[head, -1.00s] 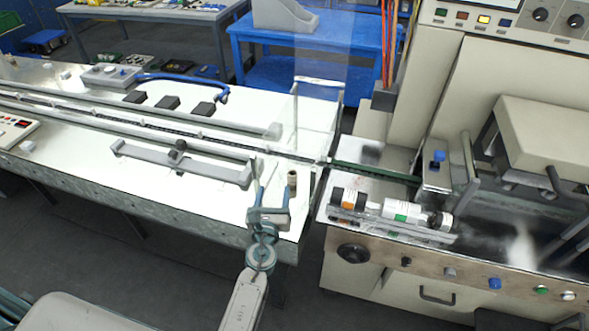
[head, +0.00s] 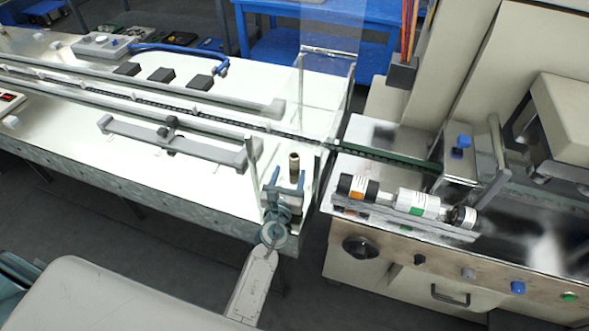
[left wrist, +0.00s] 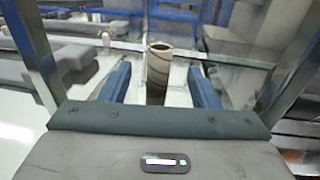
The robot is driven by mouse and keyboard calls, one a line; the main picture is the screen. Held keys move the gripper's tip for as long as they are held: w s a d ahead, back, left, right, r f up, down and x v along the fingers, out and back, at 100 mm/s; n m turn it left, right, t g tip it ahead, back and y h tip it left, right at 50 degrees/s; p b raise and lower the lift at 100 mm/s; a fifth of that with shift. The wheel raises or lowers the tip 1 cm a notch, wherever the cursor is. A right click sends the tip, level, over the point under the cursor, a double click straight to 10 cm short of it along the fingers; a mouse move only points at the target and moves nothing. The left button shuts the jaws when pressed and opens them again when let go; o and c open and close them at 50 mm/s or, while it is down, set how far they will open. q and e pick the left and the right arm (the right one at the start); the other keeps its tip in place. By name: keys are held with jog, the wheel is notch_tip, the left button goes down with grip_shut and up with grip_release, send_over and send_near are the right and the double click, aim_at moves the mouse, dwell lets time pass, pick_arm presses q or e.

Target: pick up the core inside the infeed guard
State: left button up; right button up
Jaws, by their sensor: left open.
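The core (head: 294,167), a small brown hollow tube, stands upright on the white table's right end, inside the clear-panelled infeed guard with metal posts (head: 327,50). My left gripper (head: 284,194) is open just in front of the core, at the near edge of the table. In the left wrist view the core (left wrist: 158,72) shows centred between the two blue fingers (left wrist: 159,85), apart from both. Its lower end is hidden behind the gripper body. My right gripper is not in view.
Guard posts (head: 253,160) stand close on both sides of my left gripper. A grey bracket rail (head: 170,140) lies to the left. The wrapper with printed rolls (head: 418,204) is at the right, across a gap.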

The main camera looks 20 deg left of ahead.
aim_at(293, 163)
pick_arm(q)
jog(key=shift+w+p, duration=0.35)
jog(key=shift+w, duration=0.15)
jog(key=w, duration=0.6)
jog(key=shift+w+a+f+p, duration=0.2)
jog(key=shift+a+p, duration=0.15)
jog(key=c, duration=1.1)
